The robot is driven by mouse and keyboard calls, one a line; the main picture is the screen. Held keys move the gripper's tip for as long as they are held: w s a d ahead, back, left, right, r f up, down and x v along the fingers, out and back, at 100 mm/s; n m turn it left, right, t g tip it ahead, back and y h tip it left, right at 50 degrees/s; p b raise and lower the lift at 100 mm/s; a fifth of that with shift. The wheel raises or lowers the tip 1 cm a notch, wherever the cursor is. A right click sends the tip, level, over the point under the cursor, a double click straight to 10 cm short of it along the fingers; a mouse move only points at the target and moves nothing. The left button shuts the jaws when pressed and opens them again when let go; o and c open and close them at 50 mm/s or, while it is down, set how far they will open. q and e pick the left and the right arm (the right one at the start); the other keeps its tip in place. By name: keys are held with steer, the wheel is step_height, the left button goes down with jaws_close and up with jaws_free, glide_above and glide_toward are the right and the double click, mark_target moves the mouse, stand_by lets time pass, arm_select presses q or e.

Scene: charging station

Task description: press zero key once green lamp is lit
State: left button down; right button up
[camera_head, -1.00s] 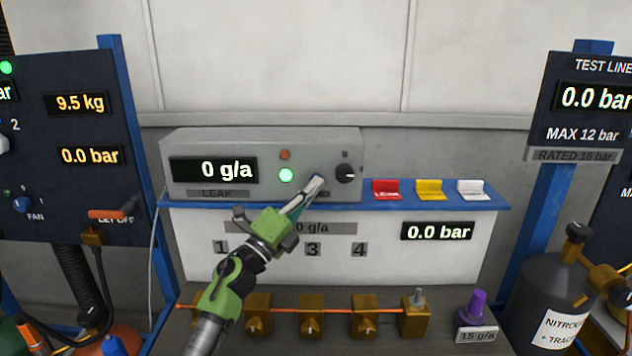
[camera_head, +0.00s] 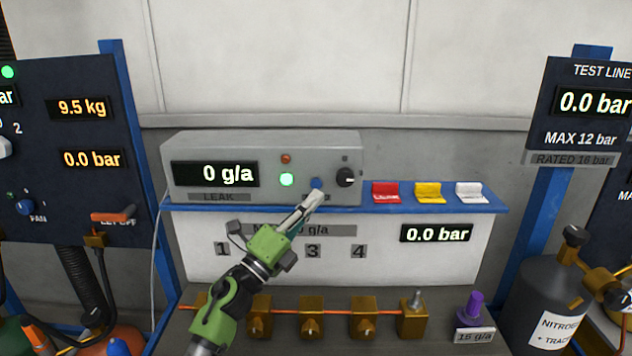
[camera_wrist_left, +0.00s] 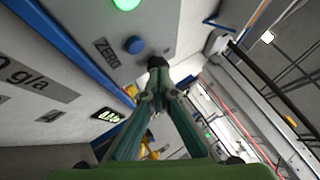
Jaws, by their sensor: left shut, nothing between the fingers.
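The grey leak meter (camera_head: 260,150) stands on the blue shelf and reads 0 g/a. Its green lamp (camera_head: 287,180) is lit, and the lamp also shows at the top of the left wrist view (camera_wrist_left: 126,3). The blue zero key (camera_head: 317,184) sits right of the lamp; in the left wrist view the key (camera_wrist_left: 134,45) is beside its ZERO label (camera_wrist_left: 106,49). My left gripper (camera_head: 318,196) is shut and empty. Its tips (camera_wrist_left: 157,64) are just below the key, apart from it as far as I can tell. My right gripper is not in view.
A black knob (camera_head: 346,177) is right of the key. Red (camera_head: 386,190), yellow (camera_head: 430,191) and white (camera_head: 472,191) tags stand along the shelf. Several brass blocks (camera_head: 311,318) line the bench below. A grey cylinder (camera_head: 545,300) stands at right.

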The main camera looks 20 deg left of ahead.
arm_select(q)
steer(key=shift+s+d, duration=0.25)
steer(key=shift+s, duration=0.7)
